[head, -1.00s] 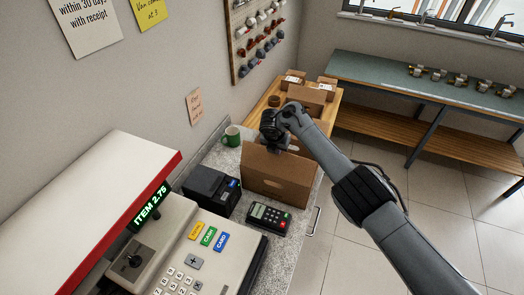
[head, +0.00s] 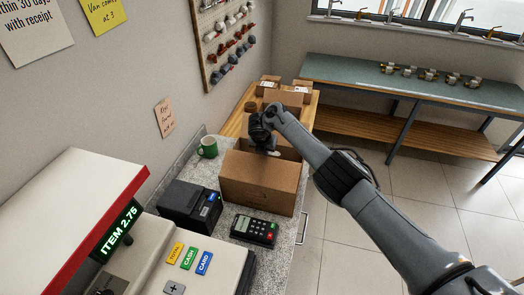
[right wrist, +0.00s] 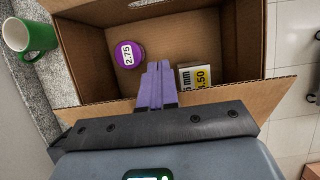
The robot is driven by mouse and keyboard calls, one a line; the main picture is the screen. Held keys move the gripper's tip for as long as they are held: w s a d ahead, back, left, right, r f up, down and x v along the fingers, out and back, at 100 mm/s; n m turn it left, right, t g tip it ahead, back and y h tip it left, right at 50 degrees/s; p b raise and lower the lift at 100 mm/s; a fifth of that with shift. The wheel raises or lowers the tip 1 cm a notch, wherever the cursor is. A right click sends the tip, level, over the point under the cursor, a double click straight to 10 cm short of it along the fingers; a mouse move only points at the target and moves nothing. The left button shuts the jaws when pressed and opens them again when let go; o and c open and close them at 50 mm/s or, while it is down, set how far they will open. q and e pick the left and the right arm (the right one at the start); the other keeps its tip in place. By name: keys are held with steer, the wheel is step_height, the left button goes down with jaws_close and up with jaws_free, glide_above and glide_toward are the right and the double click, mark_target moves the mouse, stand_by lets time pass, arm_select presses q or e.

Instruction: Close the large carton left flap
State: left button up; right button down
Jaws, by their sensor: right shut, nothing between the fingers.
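The large brown carton (head: 257,190) stands on the counter, open at the top. The right wrist view looks down into the carton (right wrist: 85,55). A cardboard flap (right wrist: 270,98) at its near side slants outward and passes under my right gripper. I cannot tell for sure which flap is the left one. My right gripper (head: 268,150) is over the near edge of the carton. Its purple fingers (right wrist: 156,75) are shut and empty, over the opening. A purple round item marked 2.75 (right wrist: 128,54) and a labelled box (right wrist: 193,78) lie inside. My left gripper is not in view.
A green mug (head: 208,147) stands left of the carton. A black printer (head: 190,203), a card terminal (head: 255,229) and a till (head: 180,275) are nearer. Small cartons stand behind, on a wooden surface. Open floor (head: 345,235) lies to the right.

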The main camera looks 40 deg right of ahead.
steer(key=shift+b+x, duration=0.55)
steer(key=shift+x, duration=0.55)
steer(key=shift+r, duration=0.15)
stand_by(0.5)
